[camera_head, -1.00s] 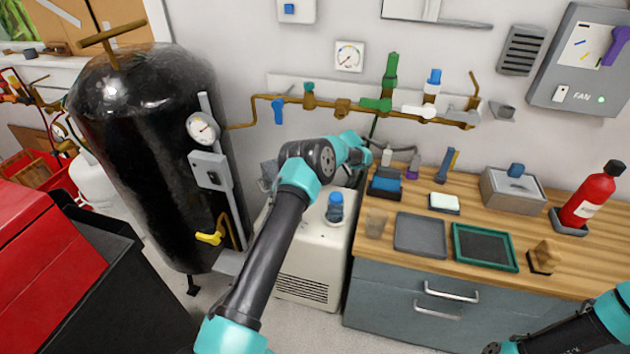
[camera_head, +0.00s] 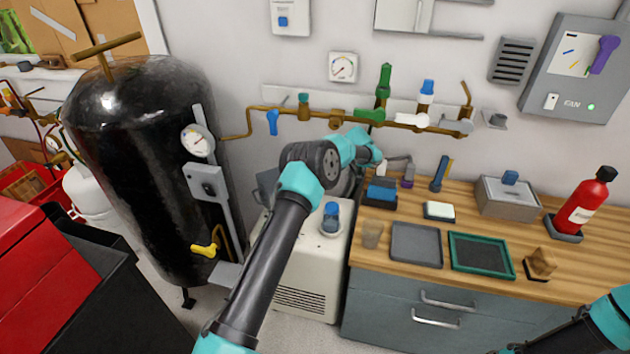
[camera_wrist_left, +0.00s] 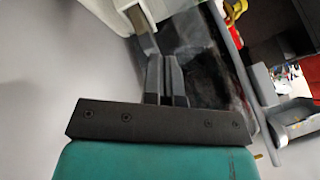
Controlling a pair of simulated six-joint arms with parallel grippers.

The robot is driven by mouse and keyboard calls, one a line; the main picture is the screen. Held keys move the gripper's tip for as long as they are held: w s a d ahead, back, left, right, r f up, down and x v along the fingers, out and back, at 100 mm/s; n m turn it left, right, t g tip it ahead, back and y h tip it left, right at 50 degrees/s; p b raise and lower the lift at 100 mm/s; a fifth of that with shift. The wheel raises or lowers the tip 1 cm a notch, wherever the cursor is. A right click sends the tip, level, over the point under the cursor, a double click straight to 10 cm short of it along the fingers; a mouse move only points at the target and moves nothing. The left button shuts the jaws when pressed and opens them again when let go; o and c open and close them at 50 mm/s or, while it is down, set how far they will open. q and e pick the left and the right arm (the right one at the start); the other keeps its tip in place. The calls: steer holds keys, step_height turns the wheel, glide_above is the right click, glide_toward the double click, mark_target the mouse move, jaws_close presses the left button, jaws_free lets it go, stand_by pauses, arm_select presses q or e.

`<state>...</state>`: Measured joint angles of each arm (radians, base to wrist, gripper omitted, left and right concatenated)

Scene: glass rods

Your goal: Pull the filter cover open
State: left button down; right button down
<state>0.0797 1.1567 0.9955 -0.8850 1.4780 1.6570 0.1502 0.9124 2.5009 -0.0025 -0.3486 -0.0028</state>
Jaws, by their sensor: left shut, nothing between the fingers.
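I cannot tell for certain which part is the filter cover. A white floor machine (camera_head: 312,270) stands between the black tank and the drawer cabinet, with a blue-capped fitting (camera_head: 331,213) on top. My left arm reaches across this machine in the head view, and its links and wrist hide part of the machine's back. In the left wrist view my left gripper (camera_wrist_left: 164,62) is shut and empty. Its fingertips are close to a grey-brown bar (camera_wrist_left: 146,44) beside a white body; contact is unclear. My right arm shows at the lower right, but its gripper is not in view.
The black tank (camera_head: 140,165) stands left of my left arm, with a yellow-handled valve (camera_head: 204,250) low on it. A brass pipe (camera_head: 355,117) with valves runs along the wall. The wooden counter (camera_head: 580,235) at right holds trays, a box and a red extinguisher (camera_head: 587,204).

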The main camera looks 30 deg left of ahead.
arm_select(q)
step_height(320, 180, up, 2)
steer(key=shift+r+m+t+y, duration=0.2)
steer(key=shift+m+t+y, duration=0.2)
steer(key=shift+m+t, duration=0.55)
steer(key=shift+a+m+g, duration=0.1)
steer(key=shift+m+g, duration=0.15)
steer(key=s+a+f, duration=0.5)
steer(key=a+f, duration=0.2)
steer(key=f, duration=0.1)
steer(key=shift+s+a, duration=0.2)
steer(key=shift+a, duration=0.15)
